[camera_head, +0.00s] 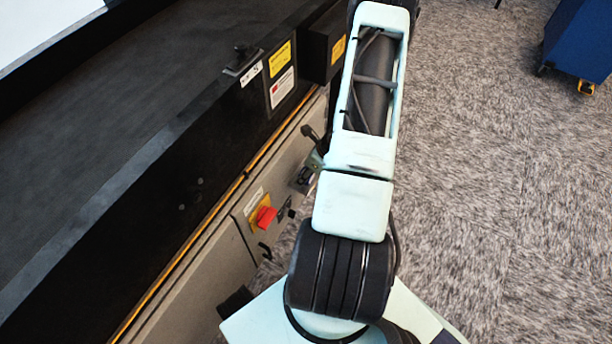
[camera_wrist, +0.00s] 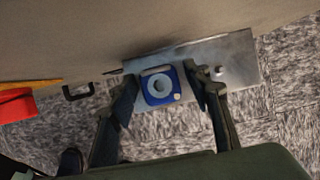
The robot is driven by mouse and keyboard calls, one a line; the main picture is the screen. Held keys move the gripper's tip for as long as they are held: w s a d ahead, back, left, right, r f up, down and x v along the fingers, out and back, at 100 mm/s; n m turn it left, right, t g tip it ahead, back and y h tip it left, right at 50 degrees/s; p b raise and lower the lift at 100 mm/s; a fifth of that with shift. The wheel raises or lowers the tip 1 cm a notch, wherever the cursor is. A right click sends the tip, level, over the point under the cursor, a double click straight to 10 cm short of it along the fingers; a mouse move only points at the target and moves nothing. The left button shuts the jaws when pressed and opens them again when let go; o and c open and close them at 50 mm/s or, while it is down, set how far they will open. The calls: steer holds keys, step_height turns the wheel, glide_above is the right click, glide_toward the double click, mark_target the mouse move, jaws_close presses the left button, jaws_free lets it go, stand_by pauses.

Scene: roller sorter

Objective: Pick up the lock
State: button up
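The lock appears to be the blue, square-faced object with a pale round ring (camera_wrist: 160,86) in the wrist view. It lies over a grey metal plate (camera_wrist: 238,62) that sticks out from the machine's side. My gripper (camera_wrist: 160,76) is open, with one dark finger on each side of the lock. A narrow gap shows between the lock and each finger, so I see no firm grip. In the head view my arm hides most of this spot, and I cannot make out the lock there.
A red rotary switch on a yellow plate (camera_head: 263,217) sits on the machine's beige side panel (camera_head: 190,290). A black handle (camera_wrist: 77,92) is left of the fingers. Speckled carpet (camera_head: 500,180) is clear at right. A blue cart (camera_head: 580,40) stands at the top right.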

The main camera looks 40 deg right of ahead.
mark_target(302, 170)
steer(key=c, duration=1)
steer(key=shift+o, duration=0.2)
steer(key=shift+r+p, duration=0.3)
steer(key=shift+r, duration=0.3)
step_height(302, 170, up, 3)
steer(key=shift+f+p, duration=0.2)
steer(key=shift+p, duration=0.4)
steer(key=s+a+r+p, duration=0.4)
steer(key=s+a+r, duration=0.5)
steer(key=r, duration=0.4)
steer(key=shift+s+a+r+p, duration=0.15)
steer(key=shift+a+r+p, duration=0.25)
steer(key=shift+a, duration=0.3)
